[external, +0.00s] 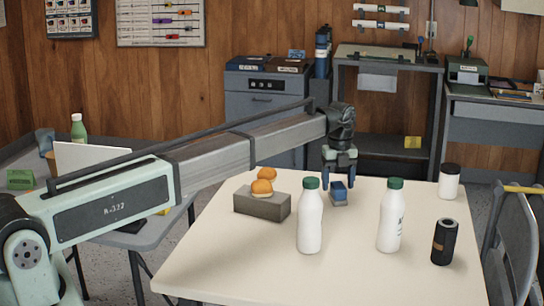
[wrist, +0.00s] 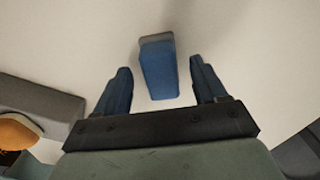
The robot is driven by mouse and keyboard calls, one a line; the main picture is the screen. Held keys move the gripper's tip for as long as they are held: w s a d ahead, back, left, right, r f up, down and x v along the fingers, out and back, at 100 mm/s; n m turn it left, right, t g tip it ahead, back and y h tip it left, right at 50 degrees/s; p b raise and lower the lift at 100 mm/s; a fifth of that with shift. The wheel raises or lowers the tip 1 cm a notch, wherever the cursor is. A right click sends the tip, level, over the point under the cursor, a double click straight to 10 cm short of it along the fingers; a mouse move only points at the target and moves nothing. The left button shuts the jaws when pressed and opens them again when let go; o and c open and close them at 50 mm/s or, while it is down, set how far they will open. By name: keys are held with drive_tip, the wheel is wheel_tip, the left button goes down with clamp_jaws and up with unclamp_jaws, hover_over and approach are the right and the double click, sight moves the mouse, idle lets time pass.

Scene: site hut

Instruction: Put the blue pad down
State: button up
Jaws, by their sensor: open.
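The blue pad (external: 339,192) is a small blue block with a grey end. It appears to rest on the cream table (external: 225,255), behind and between two white bottles. In the wrist view the pad (wrist: 160,72) lies between my two fingers, with a visible gap on each side. My gripper (external: 339,178) points down over the pad and is open; it also shows in the wrist view (wrist: 161,85). The pad's underside is hidden.
A grey block (external: 262,205) with orange-topped items (external: 262,187) stands left of the pad. The white bottles (external: 310,225) (external: 391,220) with green caps are close in front. A black can (external: 444,243) and a white jar (external: 449,182) stand right. The table's front is clear.

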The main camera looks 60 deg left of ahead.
sight(338, 184)
wheel_tip(338, 184, up, 9)
idle(0.3)
